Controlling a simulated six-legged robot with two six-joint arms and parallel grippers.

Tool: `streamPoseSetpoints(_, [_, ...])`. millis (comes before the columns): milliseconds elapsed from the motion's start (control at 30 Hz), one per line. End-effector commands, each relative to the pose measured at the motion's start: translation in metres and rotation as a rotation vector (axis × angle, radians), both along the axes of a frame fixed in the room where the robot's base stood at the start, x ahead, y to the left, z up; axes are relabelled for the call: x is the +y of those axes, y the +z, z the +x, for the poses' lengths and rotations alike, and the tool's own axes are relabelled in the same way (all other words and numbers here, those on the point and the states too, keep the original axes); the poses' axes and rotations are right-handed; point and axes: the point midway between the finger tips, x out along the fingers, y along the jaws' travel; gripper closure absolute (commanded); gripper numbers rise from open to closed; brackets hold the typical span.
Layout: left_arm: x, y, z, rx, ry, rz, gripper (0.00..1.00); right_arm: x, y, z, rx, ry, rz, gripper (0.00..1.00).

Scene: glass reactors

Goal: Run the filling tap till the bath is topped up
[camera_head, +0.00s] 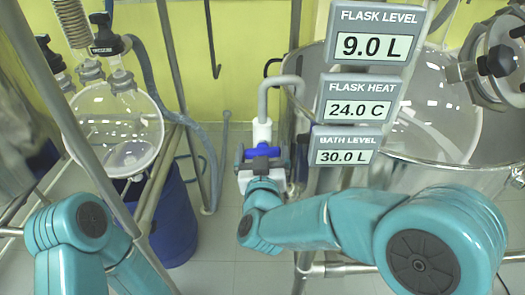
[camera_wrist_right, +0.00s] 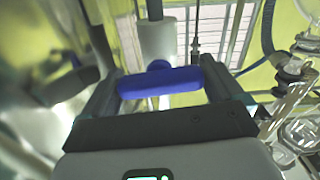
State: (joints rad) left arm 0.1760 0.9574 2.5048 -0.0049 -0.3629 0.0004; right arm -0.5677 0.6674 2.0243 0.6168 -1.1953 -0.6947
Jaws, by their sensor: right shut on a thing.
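The filling tap has a blue handle (camera_head: 262,152) on a white body with a grey curved spout pipe (camera_head: 268,92) that bends over towards the bath. My right gripper (camera_head: 262,158) is shut on the blue handle. In the right wrist view the handle (camera_wrist_right: 160,82) lies crosswise between the two fingers. The bath (camera_head: 420,165) is a large shiny metal vessel at the right, partly hidden by the displays and my right arm. The bath level display (camera_head: 345,150) reads 30.0 L. Of my left arm only links show at the lower left; its gripper is out of view.
Displays for flask level (camera_head: 374,35), 9.0 L, and flask heat (camera_head: 360,98), 24.0 C, hang above the bath level one. A glass flask (camera_head: 115,130) in a metal frame stands at the left, above a blue drum (camera_head: 175,215). Tiled floor shows between frame and tap.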

Motion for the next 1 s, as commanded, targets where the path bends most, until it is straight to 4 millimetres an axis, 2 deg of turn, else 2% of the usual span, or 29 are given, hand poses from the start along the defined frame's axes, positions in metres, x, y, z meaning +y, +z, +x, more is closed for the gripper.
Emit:
streamPoseSetpoints(700, [0.000,0.014,0.000,0.000,0.000,0.000,0.57,0.002,0.001,0.000,0.000,0.004,-0.625,0.36])
streamPoseSetpoints(1000, [0.000,0.020,0.000,0.000,0.000,0.000,0.57,0.003,0.000,0.000,-0.001,0.004,-0.819,0.36])
